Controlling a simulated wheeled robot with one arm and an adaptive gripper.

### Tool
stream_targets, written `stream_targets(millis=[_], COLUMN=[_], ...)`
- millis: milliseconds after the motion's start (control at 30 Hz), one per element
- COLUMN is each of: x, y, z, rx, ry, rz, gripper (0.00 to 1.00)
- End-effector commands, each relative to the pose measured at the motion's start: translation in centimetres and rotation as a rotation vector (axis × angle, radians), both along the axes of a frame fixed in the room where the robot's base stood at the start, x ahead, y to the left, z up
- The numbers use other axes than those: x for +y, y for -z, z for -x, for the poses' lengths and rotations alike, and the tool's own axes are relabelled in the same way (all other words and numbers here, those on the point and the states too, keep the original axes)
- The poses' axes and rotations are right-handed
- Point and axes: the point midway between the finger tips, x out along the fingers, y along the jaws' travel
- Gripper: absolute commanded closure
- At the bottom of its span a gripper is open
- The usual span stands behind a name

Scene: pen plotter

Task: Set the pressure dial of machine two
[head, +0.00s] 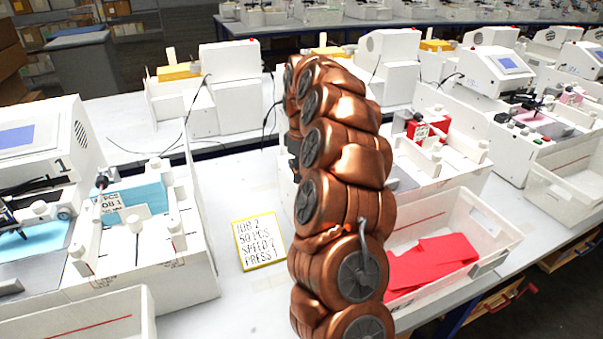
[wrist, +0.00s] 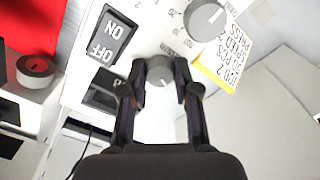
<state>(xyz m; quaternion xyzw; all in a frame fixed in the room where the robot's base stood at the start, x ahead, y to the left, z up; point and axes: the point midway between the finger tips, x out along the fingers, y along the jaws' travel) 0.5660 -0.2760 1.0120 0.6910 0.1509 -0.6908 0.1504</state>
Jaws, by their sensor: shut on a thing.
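In the wrist view, a small grey dial (wrist: 160,68) sits on the white panel (wrist: 152,30) of a machine, with small print beside it that I cannot read. My gripper (wrist: 159,86) is shut on this dial, one finger on each side. A larger grey dial (wrist: 205,15) with a number scale is up and to the right. A job card (wrist: 220,65) beside the panel shows in the head view (head: 258,240) as "JOB 2, 50 PCS, SPEED 2, PRESS 1". In the head view my copper arm hides the gripper, the dial and most of machine two.
An ON/OFF switch (wrist: 112,38) is close to my left finger. Machine one (head: 45,150) stands at the left of the head view. A white bin (head: 490,222) with red sheets (head: 432,262) is right of my arm. More machines stand behind.

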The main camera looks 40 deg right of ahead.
Motion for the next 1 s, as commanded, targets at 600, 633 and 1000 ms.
stream_targets(millis=[600, 633, 1000], x=[0.08, 0.07, 0.01], y=[-0.01, -0.01, -0.28], z=[-0.04, -0.03, -0.03], rx=[0.000, 0.000, 0.000], ry=[-0.006, -0.006, -0.005], rz=[0.000, 0.000, 0.001], gripper=[0.47, 0.44, 0.44])
